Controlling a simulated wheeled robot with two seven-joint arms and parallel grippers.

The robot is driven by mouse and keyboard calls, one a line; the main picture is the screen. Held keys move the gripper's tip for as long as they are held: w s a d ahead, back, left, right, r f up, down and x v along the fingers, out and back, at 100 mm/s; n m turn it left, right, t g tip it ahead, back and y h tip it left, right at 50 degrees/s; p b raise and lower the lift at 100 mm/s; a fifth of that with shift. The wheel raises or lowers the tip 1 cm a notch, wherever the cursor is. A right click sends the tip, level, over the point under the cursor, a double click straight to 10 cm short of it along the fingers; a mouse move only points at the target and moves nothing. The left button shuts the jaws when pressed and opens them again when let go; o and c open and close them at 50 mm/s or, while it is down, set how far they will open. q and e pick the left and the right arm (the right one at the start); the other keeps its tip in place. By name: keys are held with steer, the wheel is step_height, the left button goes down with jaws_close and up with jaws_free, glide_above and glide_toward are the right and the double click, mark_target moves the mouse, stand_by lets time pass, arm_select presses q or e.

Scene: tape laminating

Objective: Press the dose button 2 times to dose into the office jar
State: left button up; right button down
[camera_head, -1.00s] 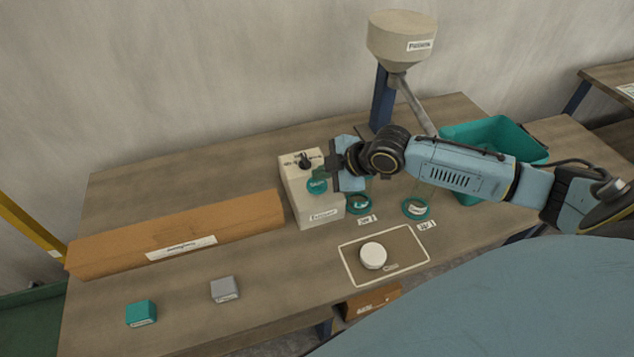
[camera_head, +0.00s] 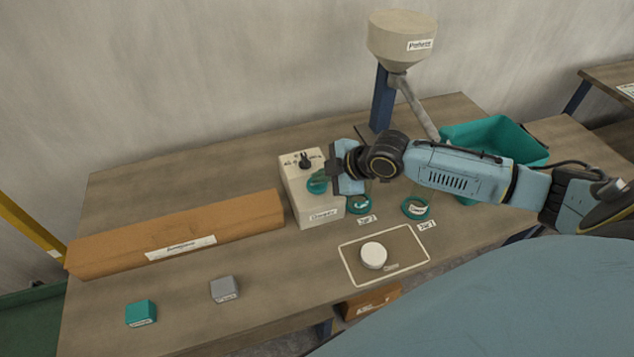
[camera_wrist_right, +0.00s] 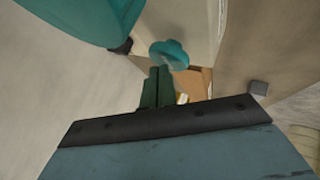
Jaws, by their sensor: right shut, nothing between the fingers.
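The pale dispenser box (camera_head: 317,211) stands mid-table with a black dial on top. A teal round button (camera_head: 316,183) is on it; it also shows in the right wrist view (camera_wrist_right: 170,52). My right gripper (camera_head: 331,170) is shut and empty, its fingertips (camera_wrist_right: 160,72) close to the button; whether they touch it I cannot tell. Two clear jars with teal rings, a left jar (camera_head: 358,205) and a right jar (camera_head: 416,208), stand right of the box, partly behind my arm. Their labels are too small to tell which is the office jar. My left gripper is out of view.
A grey hopper (camera_head: 401,40) on a blue post stands behind the jars. A teal bin (camera_head: 530,150) is at right. A long brown box (camera_head: 180,234), a teal block (camera_head: 140,312) and a grey block (camera_head: 224,289) lie left. A white disc (camera_head: 373,255) is on an outlined mat (camera_head: 408,250).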

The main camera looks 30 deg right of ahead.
mark_target(322, 185)
steer(key=shift+f, duration=0.4)
stand_by(0.3)
steer(key=shift+r, duration=0.1)
steer(key=shift+r+p, duration=0.85)
steer(key=shift+p, duration=0.1)
step_height(322, 185, up, 5)
steer(key=p, duration=0.5)
steer(key=shift+r, duration=0.1)
stand_by(2.0)
